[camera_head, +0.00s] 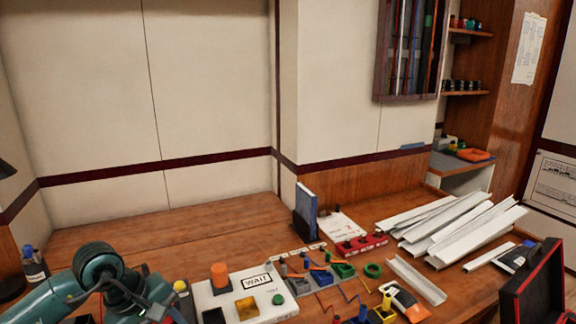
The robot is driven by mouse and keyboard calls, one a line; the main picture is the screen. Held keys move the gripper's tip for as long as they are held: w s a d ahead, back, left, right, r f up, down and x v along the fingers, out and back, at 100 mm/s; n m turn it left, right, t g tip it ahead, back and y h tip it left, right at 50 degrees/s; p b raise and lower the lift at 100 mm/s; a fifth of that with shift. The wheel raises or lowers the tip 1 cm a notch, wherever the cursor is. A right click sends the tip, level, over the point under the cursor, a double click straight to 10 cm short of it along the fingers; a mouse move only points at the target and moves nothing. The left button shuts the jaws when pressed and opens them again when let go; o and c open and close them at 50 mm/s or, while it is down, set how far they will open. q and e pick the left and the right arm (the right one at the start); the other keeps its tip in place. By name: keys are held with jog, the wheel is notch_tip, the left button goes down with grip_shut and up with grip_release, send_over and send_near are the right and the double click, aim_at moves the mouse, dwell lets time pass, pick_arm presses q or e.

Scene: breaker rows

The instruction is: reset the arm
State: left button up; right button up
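My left arm, teal with dark joints, reaches in at the lower left. The part nearest its gripper (160,312) is at the bottom edge, left of a white panel box; its fingers cannot be made out. The white box (222,298) carries an orange cylinder (219,275), a "WAIT" label (257,281), a black square, and a yellow square (247,308). My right arm and gripper are not in view. No breaker rows can be clearly made out.
Right of the box are small coloured blocks (321,277) and an orange-black tool (404,300). White metal channels (450,225) lie piled at the right. A blue binder (305,212) stands at the wall. An open dark case (535,285) sits lower right. The back-left tabletop (150,235) is clear.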

pick_arm(q)
jog(key=s+d+r+n+t+h, duration=0.2)
jog(key=s+d+n+t+h, duration=0.15)
jog(key=d+n+h, duration=0.65)
jog(key=s+d+r+n+t+h, duration=0.2)
jog(key=d+r+n+t+h, duration=0.15)
jog(key=d+n, duration=0.7)
jog(key=s+a+f+n+t+y, duration=0.1)
jog(key=a+f+n+y, duration=0.2)
jog(key=n, duration=0.8)
jog(key=s+a+f+n+t+y, duration=0.1)
jog(key=a+f+n+y, duration=0.2)
jog(key=n, duration=0.8)
jog(key=s+a+f+n+t+y+p, duration=0.1)
jog(key=s+a+f+n+t+y, duration=0.1)
jog(key=f+n+y, duration=0.5)
jog(key=shift+a+f+n, duration=0.35)
jog(key=shift+f+n, duration=0.45)
jog(key=shift+n, duration=0.2)
jog(key=shift+a+f+n, duration=0.35)
jog(key=shift+f+n, duration=0.45)
jog(key=shift+n, duration=0.15)
jog(key=s+f+n+g, duration=0.2)
jog(key=s+f+n, duration=0.3)
jog(key=shift+s+f+g+y, duration=0.35)
jog(key=shift+s+f+g, duration=0.05)
